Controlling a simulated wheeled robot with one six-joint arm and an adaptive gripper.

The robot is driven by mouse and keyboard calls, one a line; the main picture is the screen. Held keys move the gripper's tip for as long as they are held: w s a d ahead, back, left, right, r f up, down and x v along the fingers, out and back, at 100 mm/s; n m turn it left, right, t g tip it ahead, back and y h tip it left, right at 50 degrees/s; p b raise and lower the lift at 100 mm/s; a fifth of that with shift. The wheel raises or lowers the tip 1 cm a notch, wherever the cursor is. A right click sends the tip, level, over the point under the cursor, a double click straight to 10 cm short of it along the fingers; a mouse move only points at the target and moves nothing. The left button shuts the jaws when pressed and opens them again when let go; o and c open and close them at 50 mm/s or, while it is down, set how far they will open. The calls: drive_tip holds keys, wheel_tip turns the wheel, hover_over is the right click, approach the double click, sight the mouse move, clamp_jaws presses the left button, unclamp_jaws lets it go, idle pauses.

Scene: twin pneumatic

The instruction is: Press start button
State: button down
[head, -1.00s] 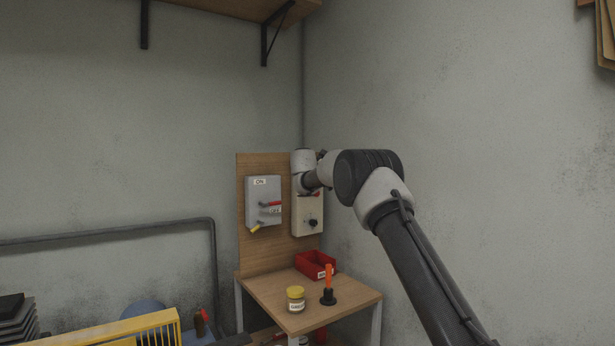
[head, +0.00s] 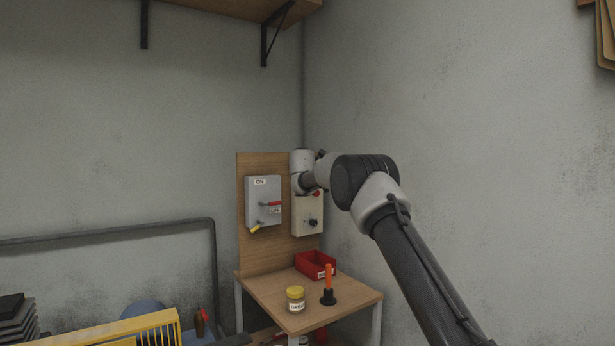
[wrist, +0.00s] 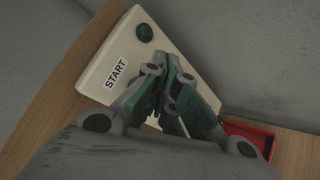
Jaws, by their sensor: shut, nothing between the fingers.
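A cream control box (wrist: 167,45) carries a white START label (wrist: 117,74) and a round green button (wrist: 144,32) in the wrist view. In the head view the cream box (head: 308,226) hangs on a wooden board, its upper part hidden behind my arm. My gripper (wrist: 160,66) is shut and empty, its green-padded fingers together over the box face. In the wrist view the fingertips appear a little below and right of the green button, with a visible gap. How far the tips are from the box face I cannot tell. The green button is not visible in the head view.
A grey switch box (head: 263,190) with ON and OFF labels and a lever is left of the cream box. A wall stands close on the right.

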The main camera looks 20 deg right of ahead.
drive_tip(key=shift+w+a, duration=0.2)
drive_tip(key=shift+w, duration=0.3)
idle(0.7)
drive_tip(key=shift+s, duration=0.1)
drive_tip(key=shift+s+d, duration=0.3)
drive_tip(key=shift+s, duration=0.5)
drive_tip(key=shift+s+d, duration=0.25)
drive_tip(key=shift+s, duration=0.55)
drive_tip(key=shift+s+d, duration=0.25)
drive_tip(key=shift+s, duration=0.55)
drive_tip(key=shift+s+d, duration=0.25)
drive_tip(key=shift+s, duration=0.55)
